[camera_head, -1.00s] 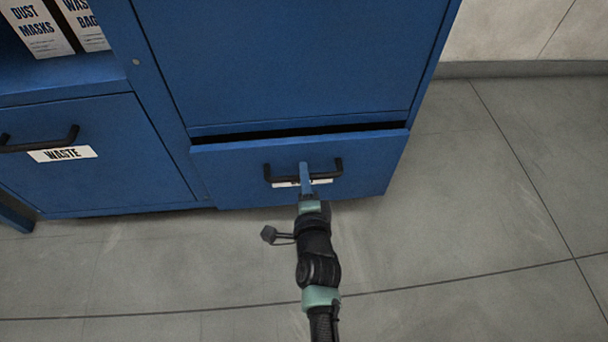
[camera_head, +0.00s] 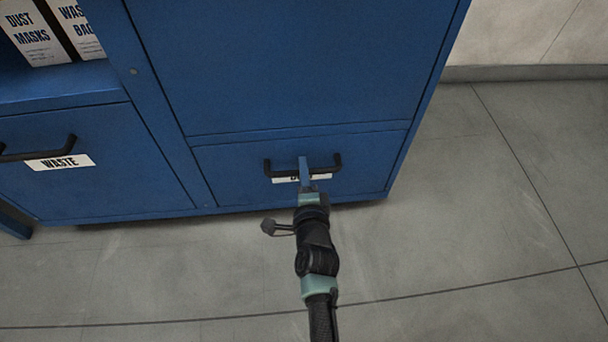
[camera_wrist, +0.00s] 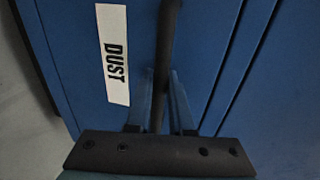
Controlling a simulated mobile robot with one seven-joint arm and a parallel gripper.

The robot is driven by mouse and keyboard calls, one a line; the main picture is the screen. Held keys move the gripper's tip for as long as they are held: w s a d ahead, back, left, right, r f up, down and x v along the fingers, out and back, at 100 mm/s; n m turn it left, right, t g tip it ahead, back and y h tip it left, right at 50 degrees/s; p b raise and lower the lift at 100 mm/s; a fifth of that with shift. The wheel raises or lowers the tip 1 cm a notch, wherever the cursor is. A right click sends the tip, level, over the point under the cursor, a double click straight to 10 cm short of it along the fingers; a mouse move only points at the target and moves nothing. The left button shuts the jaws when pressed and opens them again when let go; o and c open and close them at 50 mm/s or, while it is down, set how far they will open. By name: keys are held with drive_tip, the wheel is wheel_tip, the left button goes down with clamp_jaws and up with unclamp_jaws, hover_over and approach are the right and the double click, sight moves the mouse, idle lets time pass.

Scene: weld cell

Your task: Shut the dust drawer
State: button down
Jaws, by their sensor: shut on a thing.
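The dust drawer (camera_head: 228,172) is the low blue drawer at the right of the cabinet. Its front sits flush with the cabinet face, with only a thin seam along its top edge. Its black bar handle (camera_head: 327,170) also shows in the wrist view (camera_wrist: 170,35), beside the white DUST label (camera_wrist: 115,60). My gripper (camera_head: 304,168) is shut on the handle, with the bar between its two blue fingers (camera_wrist: 160,100). In the head view my gripper hides part of the label.
The grey floor (camera_head: 470,200) is clear to the right and in front.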

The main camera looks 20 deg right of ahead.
drive_tip(key=shift+w+r, duration=0.1)
drive_tip(key=c, duration=0.8)
unclamp_jaws()
drive_tip(key=p+v, duration=0.3)
drive_tip(key=v, duration=1)
drive_tip(key=shift+p, duration=0.35)
